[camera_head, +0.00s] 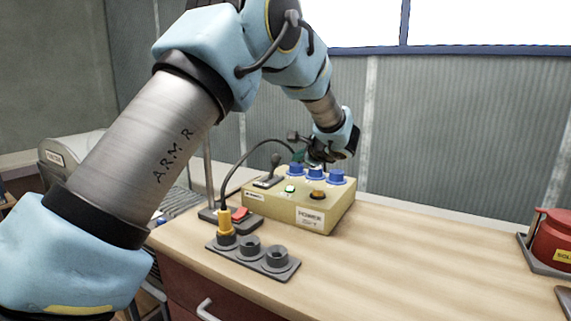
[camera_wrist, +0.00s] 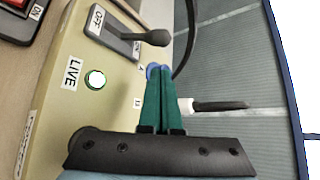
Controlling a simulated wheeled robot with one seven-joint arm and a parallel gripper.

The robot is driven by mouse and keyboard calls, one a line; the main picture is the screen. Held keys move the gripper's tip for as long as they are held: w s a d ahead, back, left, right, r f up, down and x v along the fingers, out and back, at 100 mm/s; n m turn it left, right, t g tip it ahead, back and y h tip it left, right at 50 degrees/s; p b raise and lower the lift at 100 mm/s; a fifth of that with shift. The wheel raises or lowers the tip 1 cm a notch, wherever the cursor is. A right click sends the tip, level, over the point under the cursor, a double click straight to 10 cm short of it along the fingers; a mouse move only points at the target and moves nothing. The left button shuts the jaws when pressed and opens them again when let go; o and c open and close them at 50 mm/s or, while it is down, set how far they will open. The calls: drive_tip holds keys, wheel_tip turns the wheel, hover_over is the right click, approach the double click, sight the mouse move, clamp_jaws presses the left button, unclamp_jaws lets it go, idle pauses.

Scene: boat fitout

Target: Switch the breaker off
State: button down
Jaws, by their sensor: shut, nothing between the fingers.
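The breaker appears to be the lever switch on the beige power box (camera_head: 322,222). Its black lever (camera_head: 275,160) stands on a grey plate at the box's left. In the wrist view the lever (camera_wrist: 153,37) leans right, away from the OFF label (camera_wrist: 97,20) on its plate. A green lamp (camera_head: 290,188) is lit; in the wrist view the lamp (camera_wrist: 95,79) sits beside the word LIVE. My gripper (camera_wrist: 160,70) is shut and empty, its green fingertips by a blue knob and apart from the lever. In the head view my gripper (camera_head: 316,160) is over the box's back, partly hidden.
A red rocker switch (camera_head: 240,213) and a socket strip (camera_head: 272,264) with a yellow plug (camera_head: 226,222) lie nearby. A red container (camera_head: 553,237) stands far right. The bench between is clear.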

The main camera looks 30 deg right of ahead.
sight(274, 167)
drive_tip(key=shift+w, duration=0.15)
drive_tip(key=p+x, duration=0.3)
drive_tip(key=x, duration=0.5)
drive_tip(key=shift+w+f, duration=0.15)
drive_tip(key=shift+w, duration=0.15)
drive_tip(key=shift+w+f+p, duration=0.3)
drive_tip(key=shift+w+p, duration=0.1)
drive_tip(key=shift+w, duration=0.1)
drive_tip(key=shift+f+b, duration=0.2)
drive_tip(key=shift+b, duration=0.45)
drive_tip(key=shift+b, duration=0.55)
drive_tip(key=shift+a+r+b, duration=0.15)
drive_tip(key=shift+r+b, duration=0.05)
drive_tip(key=shift+b, duration=0.3)
